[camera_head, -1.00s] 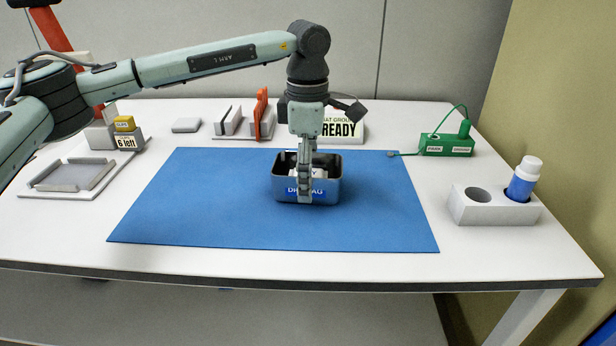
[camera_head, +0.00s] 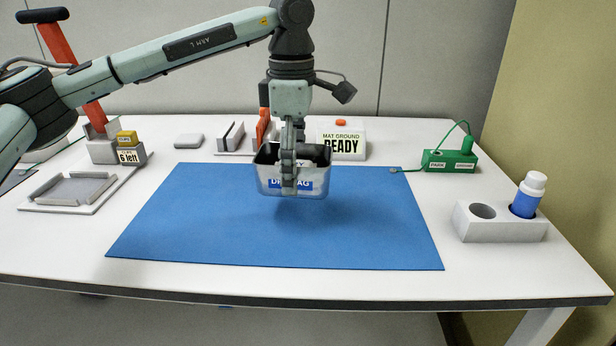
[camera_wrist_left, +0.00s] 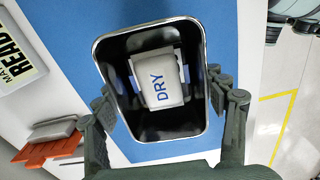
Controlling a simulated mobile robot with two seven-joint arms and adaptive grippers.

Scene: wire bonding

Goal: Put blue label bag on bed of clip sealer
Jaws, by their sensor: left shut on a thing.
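In the left wrist view, the bag's rim (camera_wrist_left: 199,40) stands between the fingers (camera_wrist_left: 160,100), and a white packet marked DRY (camera_wrist_left: 160,80) lies inside. The clip sealer (camera_head: 102,150), with a red lever and a yellow clip block, stands at the back left. A grey, low-rimmed bed (camera_head: 80,188) lies in front of it.
The blue mat (camera_head: 190,235) is clear below the bag. A MAT GROUND READY box (camera_head: 342,146) and an orange-and-grey rack (camera_head: 235,140) stand behind. A green box (camera_head: 449,160) and a grey holder (camera_head: 500,226) with a blue bottle (camera_head: 528,195) stand at right.

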